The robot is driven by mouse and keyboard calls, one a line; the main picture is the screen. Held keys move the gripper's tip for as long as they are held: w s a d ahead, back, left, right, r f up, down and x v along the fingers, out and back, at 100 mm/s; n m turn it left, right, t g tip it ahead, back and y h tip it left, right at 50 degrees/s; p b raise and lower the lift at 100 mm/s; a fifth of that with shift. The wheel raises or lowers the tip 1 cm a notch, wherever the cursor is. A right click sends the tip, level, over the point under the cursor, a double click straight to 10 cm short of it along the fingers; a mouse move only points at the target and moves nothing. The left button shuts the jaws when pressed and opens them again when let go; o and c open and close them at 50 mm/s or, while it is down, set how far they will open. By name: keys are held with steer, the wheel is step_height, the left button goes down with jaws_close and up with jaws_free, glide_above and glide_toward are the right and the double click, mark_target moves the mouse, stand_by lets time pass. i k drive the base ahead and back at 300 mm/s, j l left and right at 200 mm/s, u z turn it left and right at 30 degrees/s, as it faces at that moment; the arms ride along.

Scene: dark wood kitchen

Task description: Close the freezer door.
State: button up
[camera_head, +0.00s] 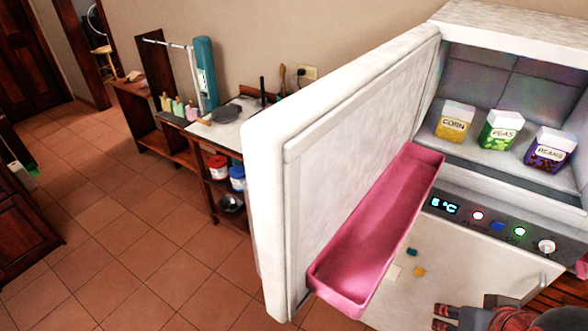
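The white freezer door (350,110) stands wide open, swung out to the left of the freezer compartment (480,85). A pink tray-like shelf (375,235) is fixed along the lower inner side of the door and looks empty. My gripper (437,318), dark with reddish parts, is at the bottom edge, right of the pink shelf and in front of the lower white door. It appears apart from the freezer door. The frame cuts off part of it, so its opening is unclear.
Corn (453,123), peas (500,131) and beans (550,150) packages stand inside the freezer. A control panel (490,218) with a lit display lies below. A wooden shelf unit (200,160) stands behind the door. The tiled floor (120,240) at left is clear.

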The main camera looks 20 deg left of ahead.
mark_target(336, 184)
steer(key=k+j, duration=0.2)
steer(key=j, duration=0.2)
steer(key=k+j+z, duration=0.1)
steer(key=k+j, duration=0.15)
steer(key=j, duration=0.15)
steer(key=j+z, duration=0.4)
steer(key=j, duration=0.8)
